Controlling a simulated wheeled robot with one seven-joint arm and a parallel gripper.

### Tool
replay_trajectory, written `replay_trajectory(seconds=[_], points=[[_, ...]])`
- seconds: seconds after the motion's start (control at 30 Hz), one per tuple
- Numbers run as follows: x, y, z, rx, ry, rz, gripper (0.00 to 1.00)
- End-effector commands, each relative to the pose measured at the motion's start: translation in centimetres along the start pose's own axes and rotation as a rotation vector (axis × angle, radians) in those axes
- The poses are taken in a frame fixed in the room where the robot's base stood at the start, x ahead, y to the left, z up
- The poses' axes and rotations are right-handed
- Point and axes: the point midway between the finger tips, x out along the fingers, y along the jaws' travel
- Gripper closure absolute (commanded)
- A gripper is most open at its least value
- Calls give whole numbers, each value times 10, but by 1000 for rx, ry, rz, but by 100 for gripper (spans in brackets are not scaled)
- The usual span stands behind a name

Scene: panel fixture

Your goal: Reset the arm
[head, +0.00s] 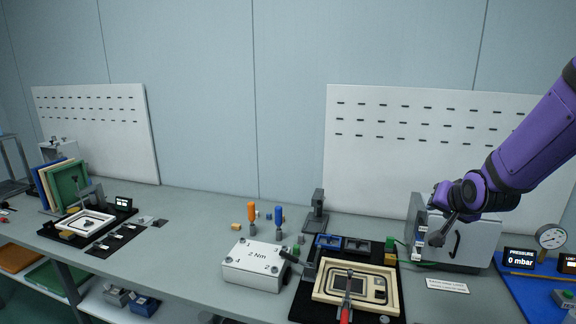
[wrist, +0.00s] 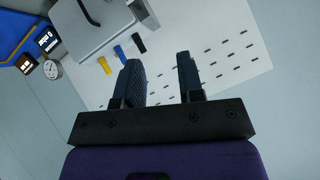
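My purple arm comes in from the right in the head view, with my gripper (head: 438,236) in front of the grey box with a dark handle (head: 474,240), at the right end of the bench. In the wrist view my gripper (wrist: 162,82) has its two dark fingers apart, with a clear gap and nothing between them. Beyond the fingers the wrist view shows the white slotted board (wrist: 215,50). Whether the gripper touches the box cannot be told.
A beige frame fixture (head: 328,284) sits on a black mat near the bench front. A white torque block (head: 254,266) stands left of it. A pressure gauge (head: 551,236) and display (head: 521,257) stand far right. The bench between left and middle fixtures is mostly clear.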

Motion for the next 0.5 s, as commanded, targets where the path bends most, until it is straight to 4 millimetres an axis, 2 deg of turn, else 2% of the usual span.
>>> replay_trajectory(seconds=[0.03,0.27,0.5], points=[[-17,-6,-2,-34,-9,11,65],[-88,-18,4,-171,-95,73,65],[-166,-22,22,-293,-196,105,65]])
